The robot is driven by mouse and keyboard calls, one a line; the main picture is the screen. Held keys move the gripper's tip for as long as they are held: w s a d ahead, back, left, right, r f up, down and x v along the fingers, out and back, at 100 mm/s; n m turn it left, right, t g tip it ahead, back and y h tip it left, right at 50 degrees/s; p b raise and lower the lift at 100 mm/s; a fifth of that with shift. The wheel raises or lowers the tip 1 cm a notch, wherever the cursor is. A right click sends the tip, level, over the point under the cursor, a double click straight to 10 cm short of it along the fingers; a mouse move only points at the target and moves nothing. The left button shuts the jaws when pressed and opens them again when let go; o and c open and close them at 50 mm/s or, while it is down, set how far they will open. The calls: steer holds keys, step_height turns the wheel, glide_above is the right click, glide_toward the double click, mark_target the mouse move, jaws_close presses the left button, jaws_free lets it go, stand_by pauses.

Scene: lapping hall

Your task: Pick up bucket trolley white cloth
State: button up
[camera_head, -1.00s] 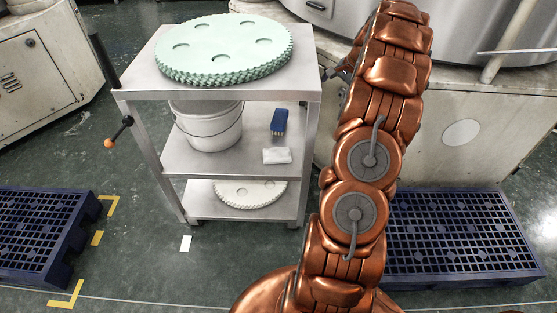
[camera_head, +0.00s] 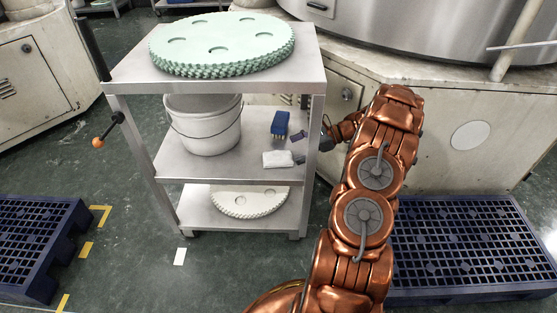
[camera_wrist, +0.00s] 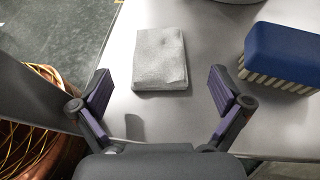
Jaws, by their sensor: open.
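The white cloth (camera_head: 278,159) is a folded pad lying flat on the trolley's middle shelf (camera_head: 222,165), near its front right. In the wrist view the cloth (camera_wrist: 160,58) looks pale grey and lies ahead of the fingertips, roughly between their lines. My gripper (camera_wrist: 160,90) is open and empty, its two purple-padded fingers spread wider than the cloth. In the head view the gripper (camera_head: 298,148) reaches in from the trolley's right side, partly hidden by the right post. The fingers do not touch the cloth.
A blue brush (camera_head: 280,124) lies behind the cloth, right of it in the wrist view (camera_wrist: 284,55). A white bucket (camera_head: 204,125) stands left on the same shelf. A green gear-edged disc (camera_head: 222,45) covers the top shelf. The trolley post (camera_head: 313,150) is close to my gripper.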

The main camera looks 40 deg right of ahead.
mark_target(283, 155)
steer(key=shift+b+x, duration=1.1)
steer(key=shift+x, duration=1.6)
steer(key=shift+s, duration=0.1)
steer(key=c, duration=1.2)
steer(key=shift+o, duration=0.2)
